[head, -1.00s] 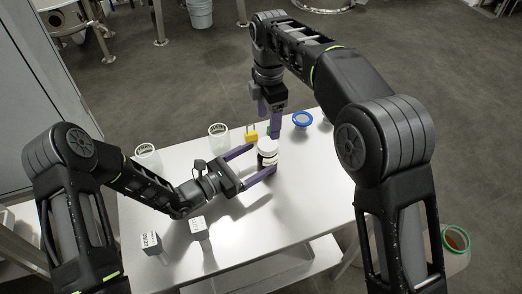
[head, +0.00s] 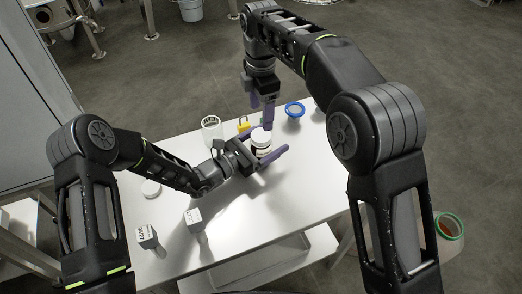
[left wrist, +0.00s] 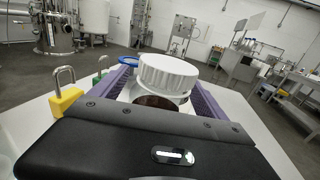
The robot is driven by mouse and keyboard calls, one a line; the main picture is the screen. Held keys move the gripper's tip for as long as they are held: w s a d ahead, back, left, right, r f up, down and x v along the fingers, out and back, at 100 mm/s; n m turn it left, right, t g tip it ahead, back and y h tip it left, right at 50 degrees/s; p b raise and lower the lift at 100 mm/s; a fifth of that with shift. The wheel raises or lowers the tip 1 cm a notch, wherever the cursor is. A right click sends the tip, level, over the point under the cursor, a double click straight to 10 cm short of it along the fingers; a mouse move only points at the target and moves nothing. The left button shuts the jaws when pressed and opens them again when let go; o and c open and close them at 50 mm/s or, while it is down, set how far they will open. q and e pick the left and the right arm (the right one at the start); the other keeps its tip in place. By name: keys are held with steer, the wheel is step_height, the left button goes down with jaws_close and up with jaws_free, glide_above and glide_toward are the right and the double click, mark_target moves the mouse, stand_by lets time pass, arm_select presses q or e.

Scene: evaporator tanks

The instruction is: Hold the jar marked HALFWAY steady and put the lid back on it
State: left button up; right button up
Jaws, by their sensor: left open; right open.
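The jar (head: 261,150) is dark amber with a pale label and stands upright on the white table. A white lid (left wrist: 167,72) sits on its top, and it also shows in the head view (head: 261,136). I cannot read the jar's marking. My left gripper (head: 272,141) is open, its purple fingers on either side of the jar; I cannot tell whether they touch it. My right gripper (head: 265,116) is open and points down, its tips close above and behind the jar's lid.
A round white lid-like disc (head: 151,188) and two labelled grey blocks (head: 147,237) (head: 193,219) are on the table at left. A clear glass jar (head: 211,131), a yellow padlock (head: 243,123) and a blue-rimmed item (head: 294,110) stand behind. The table's right front is clear.

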arm_select(q)
steer(key=shift+w+d, duration=0.15)
steer(key=shift+d, duration=0.05)
steer(key=shift+c, duration=0.6)
jaws_close()
stand_by(0.4)
